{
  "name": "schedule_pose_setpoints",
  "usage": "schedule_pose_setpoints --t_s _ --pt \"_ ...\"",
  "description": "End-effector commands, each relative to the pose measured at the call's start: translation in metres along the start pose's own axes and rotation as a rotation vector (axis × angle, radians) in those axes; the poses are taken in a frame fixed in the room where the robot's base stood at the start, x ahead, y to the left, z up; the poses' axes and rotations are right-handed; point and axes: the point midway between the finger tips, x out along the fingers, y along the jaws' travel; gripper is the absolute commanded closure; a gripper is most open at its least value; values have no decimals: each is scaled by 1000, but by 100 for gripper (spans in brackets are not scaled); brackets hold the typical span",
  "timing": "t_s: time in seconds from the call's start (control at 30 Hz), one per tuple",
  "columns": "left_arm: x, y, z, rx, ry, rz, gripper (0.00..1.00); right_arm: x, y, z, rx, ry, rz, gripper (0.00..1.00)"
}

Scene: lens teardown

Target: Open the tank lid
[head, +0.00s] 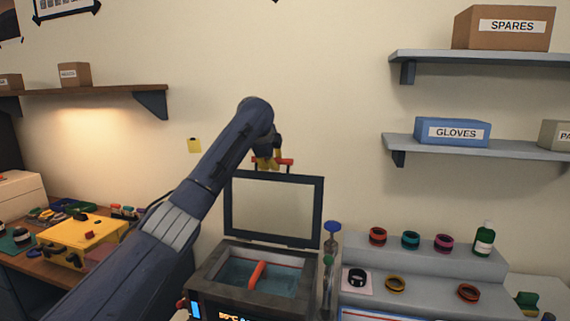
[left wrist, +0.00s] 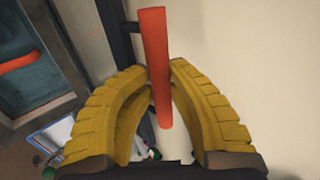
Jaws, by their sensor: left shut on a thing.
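The tank (head: 203,278) stands at the lower middle of the head view, with bluish liquid inside and an orange-red bar (head: 257,275) across its opening. Its framed lid (head: 321,205) stands upright at the back edge, open. A red handle (head: 287,161) is on the lid's top edge. My left gripper (head: 266,163) is at that handle. In the left wrist view its yellow fingers (left wrist: 161,70) are shut on the red handle (left wrist: 154,45), one on each side. The tank also shows at the left of that view. My right gripper is not in view.
A grey stepped stand (head: 425,262) with several coloured rings and a green bottle (head: 484,240) is right of the tank. Shelves with boxes (head: 452,131) hang at the upper right. A yellow box (head: 82,233) sits on the left bench. Bare wall is behind the lid.

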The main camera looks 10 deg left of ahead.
Motion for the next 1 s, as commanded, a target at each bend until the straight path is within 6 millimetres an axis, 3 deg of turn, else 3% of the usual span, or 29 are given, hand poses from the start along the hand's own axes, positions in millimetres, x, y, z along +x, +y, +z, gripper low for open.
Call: schedule_pose_setpoints --t_s 0.43,0.47,0.67,1.0 --pt "-6 -6 5 -4 -3 -15 100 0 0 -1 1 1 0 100" --pt "-6 -6 5 -4 -3 -15 82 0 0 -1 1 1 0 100" --pt "-4 -4 5 -4 -3 -10 59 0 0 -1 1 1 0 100" --pt "-6 -3 4 -3 -3 -6 59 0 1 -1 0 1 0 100"
